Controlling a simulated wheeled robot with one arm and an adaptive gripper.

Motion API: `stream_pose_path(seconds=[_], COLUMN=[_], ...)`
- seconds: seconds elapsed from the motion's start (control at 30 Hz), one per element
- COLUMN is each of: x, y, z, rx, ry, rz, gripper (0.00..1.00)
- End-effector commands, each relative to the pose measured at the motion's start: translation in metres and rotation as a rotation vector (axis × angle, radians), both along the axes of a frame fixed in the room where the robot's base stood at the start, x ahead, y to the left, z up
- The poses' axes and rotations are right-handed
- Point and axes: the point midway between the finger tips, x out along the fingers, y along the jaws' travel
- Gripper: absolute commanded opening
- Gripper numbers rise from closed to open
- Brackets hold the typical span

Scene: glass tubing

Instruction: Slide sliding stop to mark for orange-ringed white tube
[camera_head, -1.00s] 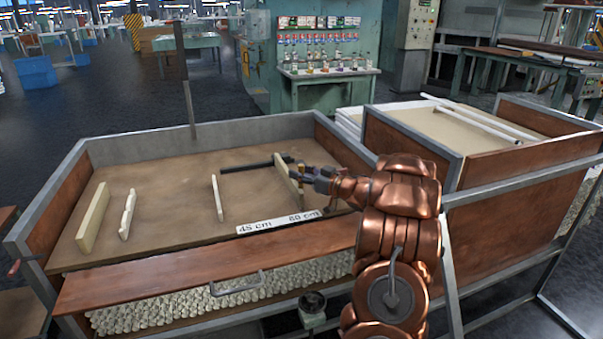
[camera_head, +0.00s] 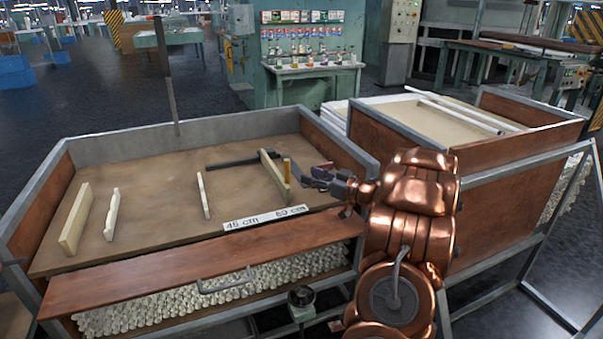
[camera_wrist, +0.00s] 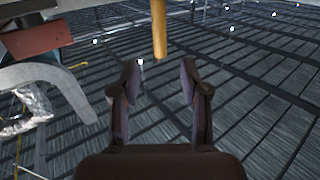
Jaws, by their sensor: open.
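The sliding stop, a cream upright board (camera_head: 273,176), stands at the right of the sorting table, its near end close to the "60 cm" end of the label strip (camera_head: 265,219). A short orange-yellow peg (camera_head: 287,170) shows at its right side. A similar peg (camera_wrist: 159,30) hangs ahead of the fingertips in the wrist view. My gripper (camera_head: 316,177) is right of the stop and apart from it. In the wrist view my gripper (camera_wrist: 160,82) is open and empty. No orange ring on a tube can be made out.
Thinner cream boards (camera_head: 204,195) (camera_head: 112,214) and a thicker one (camera_head: 75,219) stand further left. White tubes (camera_head: 455,115) lie on the right bin. The brown table surface (camera_head: 155,190) between the boards is clear.

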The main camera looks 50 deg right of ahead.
Motion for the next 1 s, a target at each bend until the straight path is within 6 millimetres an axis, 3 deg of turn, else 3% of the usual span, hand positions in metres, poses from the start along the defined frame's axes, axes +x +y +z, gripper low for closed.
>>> stream_pose_path(seconds=[0.27,1.0], x=[-0.021,-0.022], y=[-0.004,-0.004], z=[0.000,0.000], rx=[-0.001,0.000], ry=[0.002,0.001], rz=[-0.002,0.000], gripper=[0.45,0.45])
